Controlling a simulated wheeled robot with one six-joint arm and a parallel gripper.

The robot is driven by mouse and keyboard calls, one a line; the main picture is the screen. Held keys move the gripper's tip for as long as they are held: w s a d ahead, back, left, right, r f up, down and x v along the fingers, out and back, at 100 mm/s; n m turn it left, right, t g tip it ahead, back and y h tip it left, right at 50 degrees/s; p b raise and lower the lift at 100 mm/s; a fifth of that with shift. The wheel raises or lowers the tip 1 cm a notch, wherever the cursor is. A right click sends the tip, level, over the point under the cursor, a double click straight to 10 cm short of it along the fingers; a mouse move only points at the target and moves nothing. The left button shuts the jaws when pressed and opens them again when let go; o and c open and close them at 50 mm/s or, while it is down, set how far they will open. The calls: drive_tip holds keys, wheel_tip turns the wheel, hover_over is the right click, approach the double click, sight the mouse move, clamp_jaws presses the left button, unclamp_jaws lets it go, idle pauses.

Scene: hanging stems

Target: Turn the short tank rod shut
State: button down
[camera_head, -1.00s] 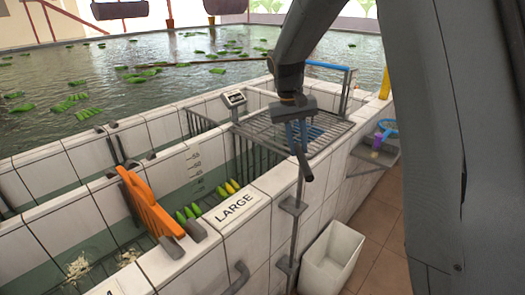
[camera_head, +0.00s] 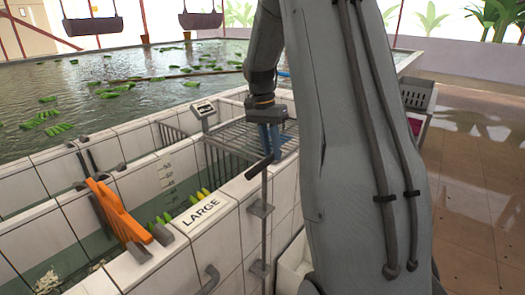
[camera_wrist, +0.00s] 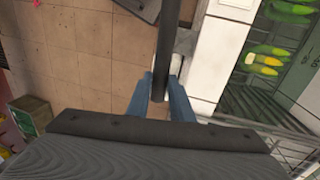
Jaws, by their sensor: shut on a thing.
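The tank rod (camera_head: 263,215) is a thin grey upright rod on the outside of the tiled tank, running through wall brackets. A dark crossbar handle (camera_head: 259,168) sits at its top and slants down to the left. My gripper (camera_head: 269,150) has blue fingers and is at this handle from above. In the wrist view my gripper (camera_wrist: 160,98) has a finger on each side of the dark bar (camera_wrist: 168,45), shut on it. The bar's near end is hidden by the gripper body.
The tank wall carries a LARGE label (camera_head: 201,212). Yellow and green fruit (camera_wrist: 268,60) lies in the tank. A wire rack (camera_head: 225,138) is behind the gripper. A white bin (camera_head: 291,265) is partly hidden by my arm.

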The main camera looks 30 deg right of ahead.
drive_tip(key=shift+d+r+m, duration=0.15)
drive_tip(key=shift+d+m, duration=0.05)
drive_tip(key=shift+m, duration=0.1)
drive_tip(key=c, duration=1.6)
unclamp_jaws()
drive_tip(key=shift+a, duration=0.1)
drive_tip(key=r, duration=0.2)
drive_tip(key=w+r+b, duration=0.1)
drive_tip(key=r, duration=0.2)
drive_tip(key=r+b, duration=0.1)
drive_tip(key=r, duration=0.1)
drive_tip(key=shift+w+a+r, duration=0.2)
drive_tip(key=shift+a+r, duration=0.05)
drive_tip(key=shift+s+d, duration=0.1)
